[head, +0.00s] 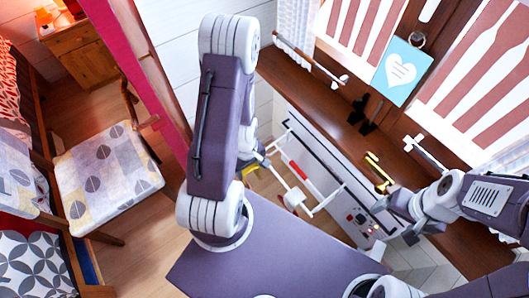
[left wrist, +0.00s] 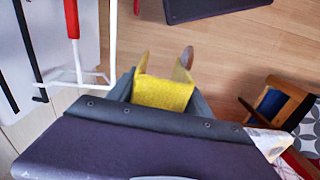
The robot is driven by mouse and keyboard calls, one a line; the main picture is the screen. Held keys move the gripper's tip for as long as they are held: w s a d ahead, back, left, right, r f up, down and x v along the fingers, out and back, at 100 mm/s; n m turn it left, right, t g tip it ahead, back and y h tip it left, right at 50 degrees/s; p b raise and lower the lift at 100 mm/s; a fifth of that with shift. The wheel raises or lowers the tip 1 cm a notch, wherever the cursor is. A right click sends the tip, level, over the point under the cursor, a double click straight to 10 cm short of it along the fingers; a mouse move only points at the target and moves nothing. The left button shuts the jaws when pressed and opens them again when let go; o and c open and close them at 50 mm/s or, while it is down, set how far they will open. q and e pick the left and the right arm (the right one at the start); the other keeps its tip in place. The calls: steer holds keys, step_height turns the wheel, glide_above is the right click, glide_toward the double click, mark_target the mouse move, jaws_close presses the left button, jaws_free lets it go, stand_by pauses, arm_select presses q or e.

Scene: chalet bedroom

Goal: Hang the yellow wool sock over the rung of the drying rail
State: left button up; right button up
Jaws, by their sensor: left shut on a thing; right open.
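The yellow wool sock (left wrist: 162,94) is held in my left gripper (left wrist: 163,72), which is shut on it. In the head view a small part of the sock (head: 254,160) shows beside my left arm, which hides most of that gripper. The white drying rail (head: 322,207) with a red stretch (head: 298,170) stands out from a white panel, just right of the sock. In the left wrist view the rail (left wrist: 112,45) is left of the sock, apart from it in the picture. My right gripper (head: 388,212) is open and empty near the panel's right end.
A wooden sill (head: 325,98) runs under the windows, with a blue heart card (head: 402,72) and a yellow bracket-like object (head: 378,168) near it. A cushioned chair (head: 105,170) stands at left. Wooden floor (head: 140,265) is clear between chair and my base.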

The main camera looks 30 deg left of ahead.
arm_select(q)
steer(key=shift+s+r+n+p, duration=0.3)
steer(key=shift+s+r, duration=0.15)
steer(key=shift+r, duration=0.2)
steer(key=b, duration=0.9)
glide_above(270, 167)
step_height(270, 167, down, 3)
steer(key=shift+w+f, duration=0.1)
steer(key=shift+f+b, duration=3.6)
steer(key=shift+f, duration=2.3)
arm_select(e)
step_height(270, 167, down, 14)
steer(key=shift+s+a+f, duration=0.15)
steer(key=shift+a, duration=0.15)
